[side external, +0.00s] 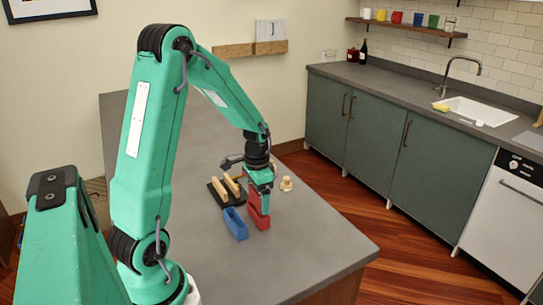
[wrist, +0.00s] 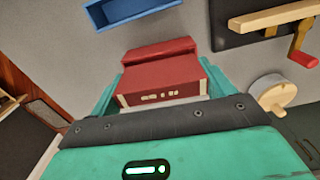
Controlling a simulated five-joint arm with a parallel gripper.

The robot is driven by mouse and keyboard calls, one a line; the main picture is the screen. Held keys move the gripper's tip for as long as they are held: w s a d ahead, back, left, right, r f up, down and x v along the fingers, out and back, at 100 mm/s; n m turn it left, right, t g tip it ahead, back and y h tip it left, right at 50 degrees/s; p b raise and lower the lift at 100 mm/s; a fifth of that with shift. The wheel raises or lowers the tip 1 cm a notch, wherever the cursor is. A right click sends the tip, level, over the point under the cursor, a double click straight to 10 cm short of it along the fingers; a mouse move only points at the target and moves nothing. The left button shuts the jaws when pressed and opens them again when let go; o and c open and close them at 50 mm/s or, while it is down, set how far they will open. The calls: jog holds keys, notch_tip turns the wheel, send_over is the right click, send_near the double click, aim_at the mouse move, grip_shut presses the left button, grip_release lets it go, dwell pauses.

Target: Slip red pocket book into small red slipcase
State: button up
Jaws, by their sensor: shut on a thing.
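My gripper (side external: 260,193) points down over the grey worktop, with its teal fingers on both sides of the red pocket book (side external: 253,198). In the wrist view the book (wrist: 165,84) sits between the fingers, with pale marks on the edge facing the camera. The small red slipcase (side external: 262,222) stands on the worktop directly below the book. In the wrist view the slipcase (wrist: 155,50) shows as a red band just beyond the book. The two reds meet in both views; I cannot tell how far the book is inside, and the slipcase mouth is hidden.
A blue slipcase (side external: 235,224) stands just left of the red one. A black rack with wooden bars (side external: 226,190) lies behind it. A round wooden piece (side external: 286,184) is to the right. The front of the worktop (side external: 290,265) is clear.

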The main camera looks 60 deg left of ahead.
jog(key=shift+f, duration=0.7)
jog(key=o, duration=0.9)
jog(key=shift+r, duration=0.1)
jog(key=shift+r, duration=3.4)
jog(key=shift+d+r, duration=0.1)
